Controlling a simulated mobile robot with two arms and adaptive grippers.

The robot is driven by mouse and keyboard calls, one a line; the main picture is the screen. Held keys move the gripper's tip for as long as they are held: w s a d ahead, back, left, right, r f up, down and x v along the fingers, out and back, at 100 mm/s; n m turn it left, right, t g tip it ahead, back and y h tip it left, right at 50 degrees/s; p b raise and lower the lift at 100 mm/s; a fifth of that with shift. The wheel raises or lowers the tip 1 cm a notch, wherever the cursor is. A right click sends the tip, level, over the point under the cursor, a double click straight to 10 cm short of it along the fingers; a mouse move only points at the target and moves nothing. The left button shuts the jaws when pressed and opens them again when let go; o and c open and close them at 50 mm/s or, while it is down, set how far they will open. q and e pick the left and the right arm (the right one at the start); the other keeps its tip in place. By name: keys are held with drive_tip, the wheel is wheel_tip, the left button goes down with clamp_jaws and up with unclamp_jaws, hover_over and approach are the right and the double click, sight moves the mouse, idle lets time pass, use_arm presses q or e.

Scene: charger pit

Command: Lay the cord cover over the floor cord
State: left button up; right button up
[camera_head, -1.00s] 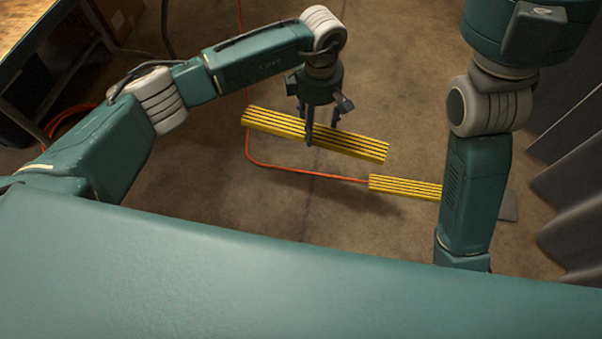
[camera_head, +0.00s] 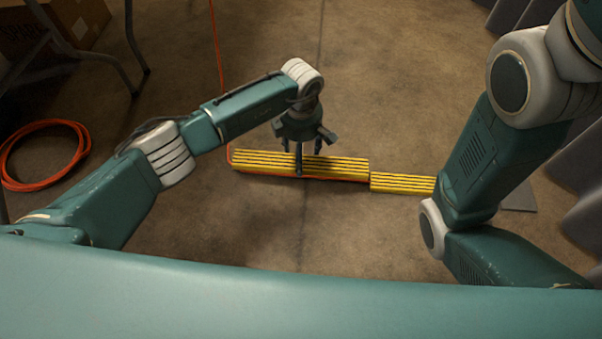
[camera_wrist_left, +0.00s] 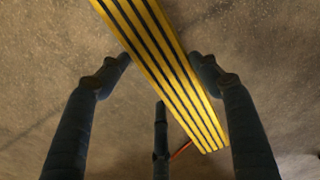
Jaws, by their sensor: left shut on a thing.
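A yellow cord cover with dark grooves (camera_head: 345,166) lies crosswise in the head view, low over the floor; I cannot tell whether it touches. My left gripper (camera_head: 300,168) is shut on it near its middle. In the left wrist view the cover (camera_wrist_left: 172,75) runs diagonally between the fingers. The orange floor cord (camera_head: 218,65) comes down from the top, bends at the cover's left end and shows along its near edge. A second, shorter yellow cover piece (camera_head: 402,182) lies at the held cover's right end, nearly in line. My right gripper is out of view.
A coil of orange cord (camera_head: 12,165) lies on the floor at the left. A table leg (camera_head: 130,45) and a cardboard box (camera_head: 75,20) stand at the upper left. Grey curtain-like folds (camera_head: 590,215) and a flat grey plate (camera_head: 518,197) are at the right. Floor beyond the cover is clear.

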use_arm(q)
wheel_tip(320, 180, down, 7)
drive_tip(key=b, duration=0.3)
drive_tip(key=shift+r+b, duration=0.1)
drive_tip(key=shift+b, duration=0.3)
drive_tip(key=shift+r, duration=0.1)
drive_tip(key=o, duration=1.7)
